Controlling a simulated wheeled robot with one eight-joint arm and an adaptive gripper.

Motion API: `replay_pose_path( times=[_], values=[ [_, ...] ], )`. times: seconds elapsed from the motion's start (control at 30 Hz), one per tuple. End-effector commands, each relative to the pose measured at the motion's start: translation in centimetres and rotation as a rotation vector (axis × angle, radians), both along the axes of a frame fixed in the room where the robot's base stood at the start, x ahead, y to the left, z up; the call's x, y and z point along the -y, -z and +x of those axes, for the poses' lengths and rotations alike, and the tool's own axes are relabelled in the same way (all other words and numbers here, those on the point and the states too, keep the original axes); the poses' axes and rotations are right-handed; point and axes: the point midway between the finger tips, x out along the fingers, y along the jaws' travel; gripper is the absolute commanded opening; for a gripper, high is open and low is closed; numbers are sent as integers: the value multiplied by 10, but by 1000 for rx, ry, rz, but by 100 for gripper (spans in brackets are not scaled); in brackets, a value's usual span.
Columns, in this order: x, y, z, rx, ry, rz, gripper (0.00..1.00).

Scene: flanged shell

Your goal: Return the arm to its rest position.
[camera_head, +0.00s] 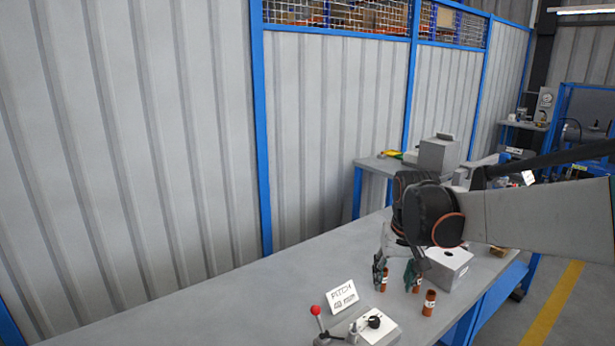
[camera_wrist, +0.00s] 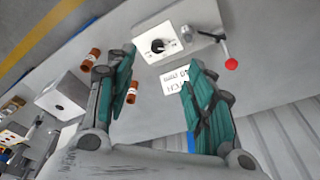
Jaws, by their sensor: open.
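My arm (camera_head: 530,216) reaches in from the right in the head view, with its dark wrist above the grey bench (camera_head: 245,290). My gripper (camera_head: 396,272) points down over the bench, beside the white box and behind the small white sign. In the wrist view my gripper (camera_wrist: 163,62) shows two green-padded fingers spread wide apart, with nothing held between them. The sign and bench show through the gap. The exact height of the fingertips above the bench is hard to tell.
Small brown cylinders (camera_head: 429,302) stand near the fingers. A white box with a hole (camera_head: 447,268) is close by. A control box with a black knob (camera_head: 375,326), a red-ball lever (camera_head: 316,310) and a sign (camera_head: 342,294) stand in front. The bench's left part is clear.

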Motion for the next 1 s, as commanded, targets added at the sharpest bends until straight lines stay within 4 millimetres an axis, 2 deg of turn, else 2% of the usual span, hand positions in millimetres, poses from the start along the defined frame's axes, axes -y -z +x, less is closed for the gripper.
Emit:
replay_pose_path(
  times=[0.03, 0.2, 0.47, 0.8, 1.0],
  values=[
    [0, -8, -15, 19, -5, -1, 49],
    [0, -29, -59, 92, -23, -6, 49],
    [0, -44, -125, 203, -49, -16, 49],
    [0, -32, -204, 345, -82, -32, 49],
    [0, -20, -230, 402, -94, -40, 49]
  ],
)
